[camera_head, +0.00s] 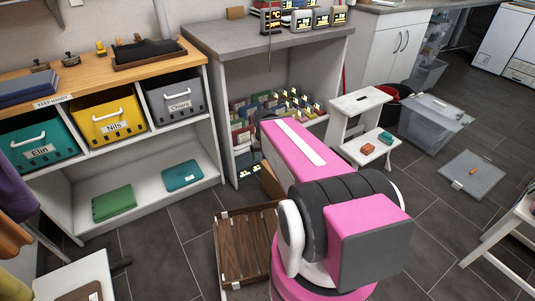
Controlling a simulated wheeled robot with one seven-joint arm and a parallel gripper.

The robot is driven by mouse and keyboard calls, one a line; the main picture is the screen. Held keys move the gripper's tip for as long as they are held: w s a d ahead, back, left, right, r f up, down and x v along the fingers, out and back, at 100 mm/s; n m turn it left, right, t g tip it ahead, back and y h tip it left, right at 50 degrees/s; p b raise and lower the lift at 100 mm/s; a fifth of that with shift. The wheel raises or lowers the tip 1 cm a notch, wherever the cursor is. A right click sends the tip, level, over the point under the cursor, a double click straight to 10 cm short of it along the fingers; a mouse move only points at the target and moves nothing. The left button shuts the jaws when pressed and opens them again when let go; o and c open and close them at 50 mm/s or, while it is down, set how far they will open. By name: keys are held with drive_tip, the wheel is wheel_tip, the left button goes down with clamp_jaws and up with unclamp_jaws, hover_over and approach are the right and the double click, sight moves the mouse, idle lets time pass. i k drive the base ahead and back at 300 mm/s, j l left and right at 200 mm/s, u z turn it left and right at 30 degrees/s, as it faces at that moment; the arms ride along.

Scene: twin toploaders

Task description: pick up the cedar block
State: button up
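I cannot tell for sure which thing is the cedar block. A small tan wooden block (235,13) lies at the back left of the grey counter. A reddish-brown block (367,149) sits on the lower step of the white step stool. My pink and black arm fills the lower middle of the view and hides part of the floor and shelf behind it. My gripper does not show.
A wooden slatted crate (230,248) stands on the floor left of my arm. The white step stool (345,107) and a clear plastic bin (433,122) stand to the right. The grey lid (455,185) lies flat. White furniture edges the lower right.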

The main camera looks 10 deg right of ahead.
sight(367, 149)
drive_tip(key=z, duration=0.45)
drive_tip(key=k+l+z, duration=0.1)
drive_tip(key=z, duration=0.4)
drive_tip(key=l+z, duration=0.15)
drive_tip(key=z, duration=0.3)
drive_tip(key=i+l, duration=0.25)
drive_tip(key=i+l+u, duration=0.1)
drive_tip(key=i+l, duration=0.15)
drive_tip(key=l, duration=0.2)
drive_tip(key=i+l, duration=0.25)
drive_tip(key=l, duration=0.15)
